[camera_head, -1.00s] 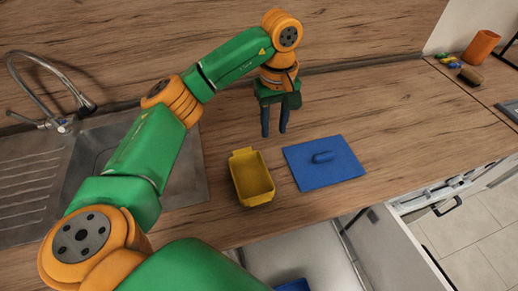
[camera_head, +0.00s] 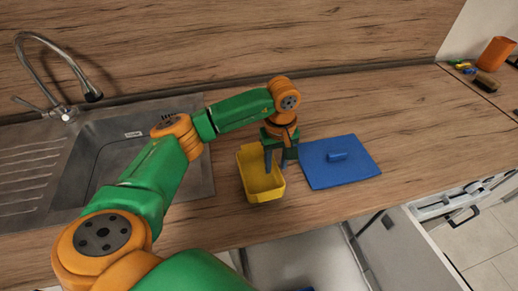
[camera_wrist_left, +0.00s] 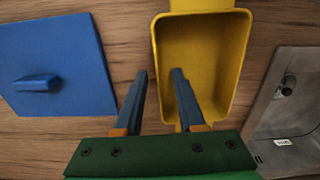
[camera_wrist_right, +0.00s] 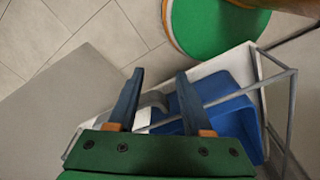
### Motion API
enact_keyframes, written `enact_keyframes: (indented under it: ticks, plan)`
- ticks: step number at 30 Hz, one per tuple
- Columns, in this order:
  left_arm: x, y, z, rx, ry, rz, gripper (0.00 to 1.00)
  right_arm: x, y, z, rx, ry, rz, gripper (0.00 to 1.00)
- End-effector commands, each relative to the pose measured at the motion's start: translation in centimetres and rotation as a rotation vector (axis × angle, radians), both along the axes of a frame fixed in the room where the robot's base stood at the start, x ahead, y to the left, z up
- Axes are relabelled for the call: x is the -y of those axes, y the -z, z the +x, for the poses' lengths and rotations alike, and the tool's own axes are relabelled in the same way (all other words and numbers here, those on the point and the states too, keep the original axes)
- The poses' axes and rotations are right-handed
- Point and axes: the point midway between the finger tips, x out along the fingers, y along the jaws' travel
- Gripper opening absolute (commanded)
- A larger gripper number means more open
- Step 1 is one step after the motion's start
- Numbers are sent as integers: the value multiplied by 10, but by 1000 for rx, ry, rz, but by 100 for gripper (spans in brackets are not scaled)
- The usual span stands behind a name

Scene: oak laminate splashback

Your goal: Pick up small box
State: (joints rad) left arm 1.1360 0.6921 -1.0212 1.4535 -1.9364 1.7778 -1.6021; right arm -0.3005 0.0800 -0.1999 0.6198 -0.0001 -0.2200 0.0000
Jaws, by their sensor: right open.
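The small box is an empty, open-topped yellow tray (camera_head: 249,181) standing upright on the counter between the sink and a blue lid. My left gripper (camera_head: 275,161) points down at the box's right side. In the left wrist view my left gripper (camera_wrist_left: 159,74) is open, one finger over the inside of the yellow box (camera_wrist_left: 232,60) and the other outside, with the near side wall between them. I cannot tell if either finger touches it. In the right wrist view my right gripper (camera_wrist_right: 160,75) is open, with a drawer and a blue container (camera_wrist_right: 240,115) beyond it.
The blue lid with a handle (camera_head: 355,172) lies flat right of the box. The sink (camera_head: 105,150) and tap (camera_head: 62,75) are at left. An open drawer (camera_head: 300,262) is below the front edge. An orange cup (camera_head: 496,53) and brush (camera_head: 487,85) stand far right.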

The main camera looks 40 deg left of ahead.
Motion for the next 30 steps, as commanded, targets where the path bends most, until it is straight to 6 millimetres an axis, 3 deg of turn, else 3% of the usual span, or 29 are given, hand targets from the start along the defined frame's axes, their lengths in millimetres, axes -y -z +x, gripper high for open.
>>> enact_keyframes:
  ticks: [7,11,12,30]
  plan:
    - [0,6,0,1,1,0,39,0,0,0,1,0,0,50]
    - [0,6,0,1,1,0,4,0,0,1,1,0,0,50]
    - [0,6,0,1,1,0,0,0,0,1,1,0,0,50]
    - [0,5,0,1,1,0,0,0,0,1,1,0,0,50]
